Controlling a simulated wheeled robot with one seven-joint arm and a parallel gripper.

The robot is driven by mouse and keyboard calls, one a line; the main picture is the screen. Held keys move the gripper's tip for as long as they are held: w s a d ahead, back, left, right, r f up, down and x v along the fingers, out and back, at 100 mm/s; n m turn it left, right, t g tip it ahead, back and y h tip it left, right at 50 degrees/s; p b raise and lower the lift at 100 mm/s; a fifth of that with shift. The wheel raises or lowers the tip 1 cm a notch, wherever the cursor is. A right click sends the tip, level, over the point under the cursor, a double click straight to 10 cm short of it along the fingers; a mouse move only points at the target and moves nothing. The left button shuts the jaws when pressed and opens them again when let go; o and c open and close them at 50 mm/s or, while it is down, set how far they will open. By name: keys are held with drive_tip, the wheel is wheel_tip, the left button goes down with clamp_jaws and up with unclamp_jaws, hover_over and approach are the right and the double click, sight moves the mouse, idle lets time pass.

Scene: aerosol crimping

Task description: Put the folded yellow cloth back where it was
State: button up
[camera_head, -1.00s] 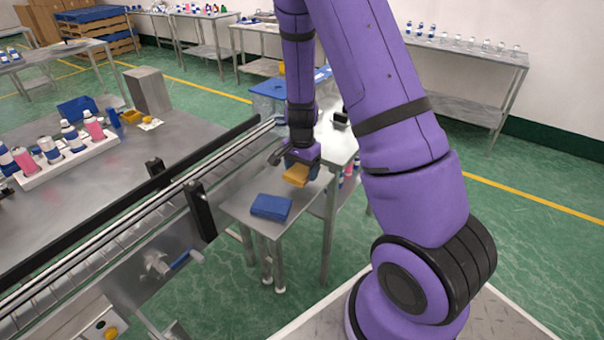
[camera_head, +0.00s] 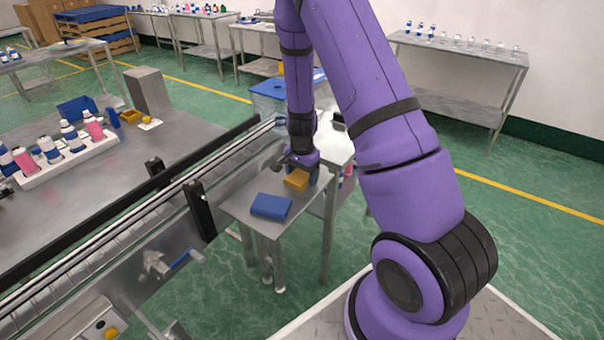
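The folded yellow cloth (camera_head: 297,181) lies on the small metal side table (camera_head: 237,204), behind and right of a folded blue cloth (camera_head: 271,206). It appears to rest on the tabletop. My gripper (camera_head: 299,171) points down right at the yellow cloth. A dark finger shows at the cloth's right side and a dark part at its upper left, so the gripper looks open around it. The gripper's body hides the cloth's far edge, and contact between fingers and cloth is too small to make out.
A conveyor with rails (camera_head: 150,197) runs along the side table's left. On the left workbench (camera_head: 185,140) are a white tray of bottles (camera_head: 68,160) and a grey block (camera_head: 147,91). The side table's front left is bare.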

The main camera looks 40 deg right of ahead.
drive_tip(key=o, duration=0.3)
drive_tip(key=shift+r, duration=0.15)
wheel_tip(320, 180, up, 12)
wheel_tip(320, 180, up, 9)
drive_tip(key=n+t+y, duration=0.1)
drive_tip(key=n, duration=0.2)
hover_over(302, 174)
drive_tip(key=s+a, duration=0.3)
drive_tip(key=a, duration=0.1)
drive_tip(key=s+a+r+n+t, duration=0.1)
drive_tip(key=s+a+r+n, duration=0.2)
drive_tip(key=s+r, duration=0.3)
drive_tip(key=s+a+r+n+t, duration=0.1)
drive_tip(key=s+a+r+n, duration=0.2)
drive_tip(key=s+r, duration=0.3)
drive_tip(key=s+a+r+n+t+h, duration=0.1)
drive_tip(key=s+r+n, duration=0.4)
drive_tip(key=s, duration=0.6)
drive_tip(key=shift+s+a+r+t, duration=0.25)
drive_tip(key=shift+a+r+t, duration=0.3)
drive_tip(key=shift+a, duration=0.5)
drive_tip(key=shift+f, duration=0.1)
